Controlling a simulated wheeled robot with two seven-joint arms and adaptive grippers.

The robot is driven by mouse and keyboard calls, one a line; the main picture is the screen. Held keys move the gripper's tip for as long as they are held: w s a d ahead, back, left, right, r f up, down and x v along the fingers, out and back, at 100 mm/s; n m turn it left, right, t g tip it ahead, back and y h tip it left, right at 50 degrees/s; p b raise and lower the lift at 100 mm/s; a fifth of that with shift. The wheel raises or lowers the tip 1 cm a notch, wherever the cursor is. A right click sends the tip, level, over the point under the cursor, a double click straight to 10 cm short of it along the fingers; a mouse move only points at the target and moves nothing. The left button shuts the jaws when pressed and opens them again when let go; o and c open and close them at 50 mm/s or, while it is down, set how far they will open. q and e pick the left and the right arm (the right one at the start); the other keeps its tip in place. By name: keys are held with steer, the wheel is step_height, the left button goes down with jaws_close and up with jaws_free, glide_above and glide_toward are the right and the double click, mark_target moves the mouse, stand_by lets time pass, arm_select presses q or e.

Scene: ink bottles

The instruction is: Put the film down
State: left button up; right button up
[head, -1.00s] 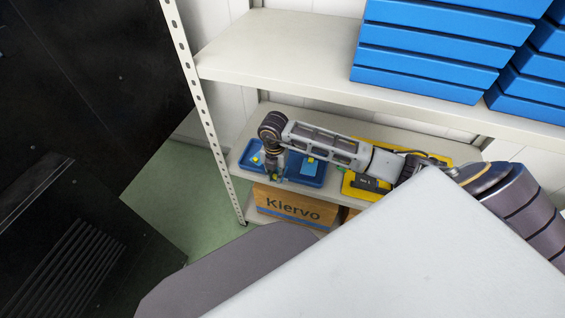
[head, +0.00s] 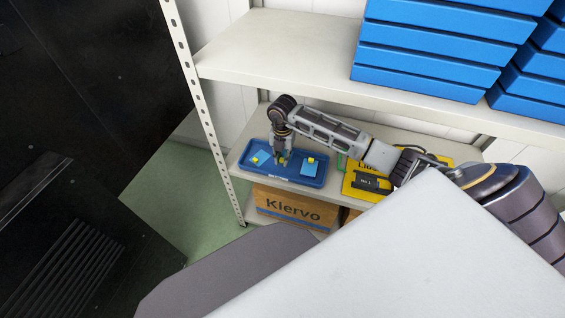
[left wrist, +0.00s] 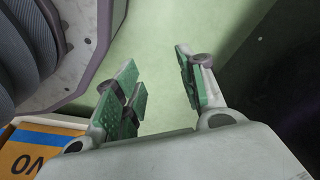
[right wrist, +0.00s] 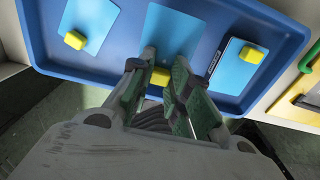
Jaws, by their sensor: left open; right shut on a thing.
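My right gripper (head: 281,159) is over the middle of the blue tray (head: 318,181) on the lower shelf. In the right wrist view, the right gripper (right wrist: 164,62) is shut on the yellow block (right wrist: 160,77) of the middle light-blue film (right wrist: 172,32). The fingers hide part of this film; I cannot tell whether it touches the tray floor. A left film (right wrist: 92,20) and a right film (right wrist: 237,66), each with a yellow block, lie in the tray on either side. My left gripper (left wrist: 157,62) is open and empty above the green floor.
A yellow case (head: 351,185) with a black part stands right of the tray. A Kiervo carton (head: 290,207) is below. The upper shelf (head: 270,50) overhangs behind, bearing blue boxes (head: 430,55). A perforated post (head: 205,110) stands left.

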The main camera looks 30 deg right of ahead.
mark_target(282, 159)
steer(key=shift+f, duration=0.35)
step_height(282, 159, down, 2)
steer(key=shift+f+b, duration=0.2)
steer(key=shift+b, duration=0.1)
steer(key=shift+f, duration=0.55)
steer(key=shift+o, duration=0.9)
steer(key=o, duration=0.5)
steer(key=shift+c, duration=0.2)
arm_select(q)
steer(key=shift+w+d+r, duration=0.25)
steer(key=shift+w+r, duration=0.05)
steer(key=shift+r, duration=0.3)
steer(key=shift+w+d+r, duration=0.2)
steer(key=shift+w+r, duration=0.05)
steer(key=shift+r, duration=0.35)
